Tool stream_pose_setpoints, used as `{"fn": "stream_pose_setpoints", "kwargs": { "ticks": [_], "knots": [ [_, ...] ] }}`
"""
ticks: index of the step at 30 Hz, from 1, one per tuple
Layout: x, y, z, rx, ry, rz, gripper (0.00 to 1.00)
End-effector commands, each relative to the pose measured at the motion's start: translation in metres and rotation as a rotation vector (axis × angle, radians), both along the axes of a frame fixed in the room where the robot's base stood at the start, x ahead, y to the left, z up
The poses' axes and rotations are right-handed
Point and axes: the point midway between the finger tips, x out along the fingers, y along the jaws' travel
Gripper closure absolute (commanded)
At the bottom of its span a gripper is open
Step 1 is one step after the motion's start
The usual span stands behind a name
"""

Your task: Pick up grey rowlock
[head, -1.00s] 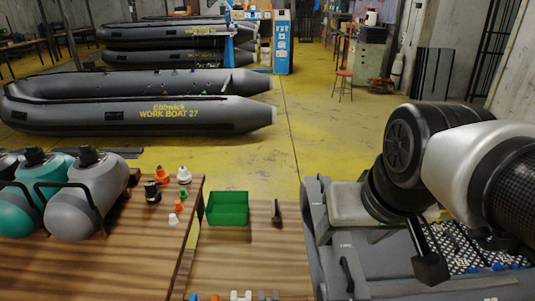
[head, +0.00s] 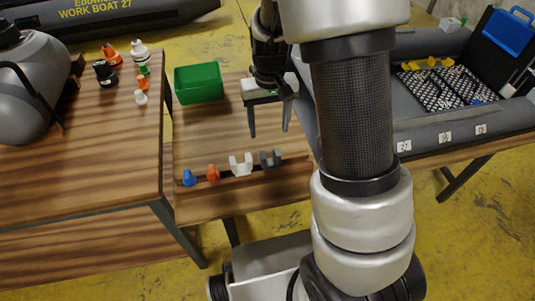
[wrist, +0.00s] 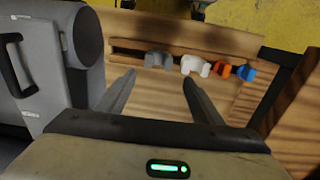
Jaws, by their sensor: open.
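The grey rowlock (head: 270,158) is a dark U-shaped piece near the front edge of the small wooden table, at the right end of a short row. It also shows in the wrist view (wrist: 157,60), left of the white rowlock. My gripper (head: 269,132) is open and empty, its two fingers pointing down above the table, just behind the grey rowlock in the head view. In the wrist view the fingertips (wrist: 160,76) are apart, with the grey rowlock beyond the gap between them. Nothing touches the rowlock.
A white rowlock (head: 240,164), an orange piece (head: 213,173) and a blue piece (head: 189,177) stand in the same row. A green bin (head: 199,83) sits at the back. Several valve-like parts stand on the left table (head: 120,130). A grey inflatable tube (head: 455,118) borders the right.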

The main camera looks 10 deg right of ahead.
Motion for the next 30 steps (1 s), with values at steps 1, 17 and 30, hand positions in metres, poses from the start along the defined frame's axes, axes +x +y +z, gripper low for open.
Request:
{"fn": "stream_pose_setpoints", "kwargs": {
  "ticks": [1, 17, 30],
  "knots": [
    [-0.001, 0.0, -0.016, -0.001, 0.004, 0.0, 0.39],
    [-0.001, -0.001, -0.086, 0.0, 0.0, 0.0, 0.39],
    [0.0, -0.004, -0.137, -0.002, 0.0, 0.0, 0.39]
  ]
}}
